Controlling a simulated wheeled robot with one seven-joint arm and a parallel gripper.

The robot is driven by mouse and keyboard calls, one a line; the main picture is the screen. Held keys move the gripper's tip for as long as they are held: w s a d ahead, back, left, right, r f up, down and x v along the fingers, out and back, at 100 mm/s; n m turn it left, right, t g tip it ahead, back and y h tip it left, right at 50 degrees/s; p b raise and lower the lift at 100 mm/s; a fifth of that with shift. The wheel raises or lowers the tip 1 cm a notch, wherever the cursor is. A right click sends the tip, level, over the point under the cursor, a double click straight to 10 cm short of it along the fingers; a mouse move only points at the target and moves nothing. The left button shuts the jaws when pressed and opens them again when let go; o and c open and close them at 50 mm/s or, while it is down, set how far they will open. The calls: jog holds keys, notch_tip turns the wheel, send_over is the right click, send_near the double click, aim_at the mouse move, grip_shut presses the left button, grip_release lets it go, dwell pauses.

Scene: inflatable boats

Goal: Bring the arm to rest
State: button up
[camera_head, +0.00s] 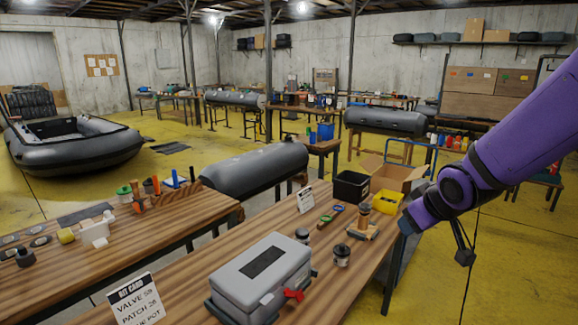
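My purple arm (525,130) reaches in from the right edge, bent at a black joint. Its end, with my gripper (410,222), hangs beside the right edge of the near wooden table (215,262). A dark part on a thin stem hangs lower to the right. The fingers are not clear enough to tell open from shut. I see nothing held. The yellow box (387,201) on the table is close to the left of the arm's end; I cannot tell whether they touch.
A second table (40,277) stands left. Yellow floor (520,260) is open to the right.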

jog(key=s+d+r+m+g, duration=0.1)
jog(key=s+r+m, duration=0.1)
jog(key=s+r, duration=0.4)
jog(key=s+d+r+m+g, duration=0.1)
jog(key=s+r, duration=0.5)
jog(key=s, duration=1.1)
jog(key=shift+s+d+r+m+g+h, duration=0.15)
jog(key=shift+d+m+g+h, duration=0.35)
jog(key=shift+m, duration=0.6)
jog(key=shift+d, duration=0.1)
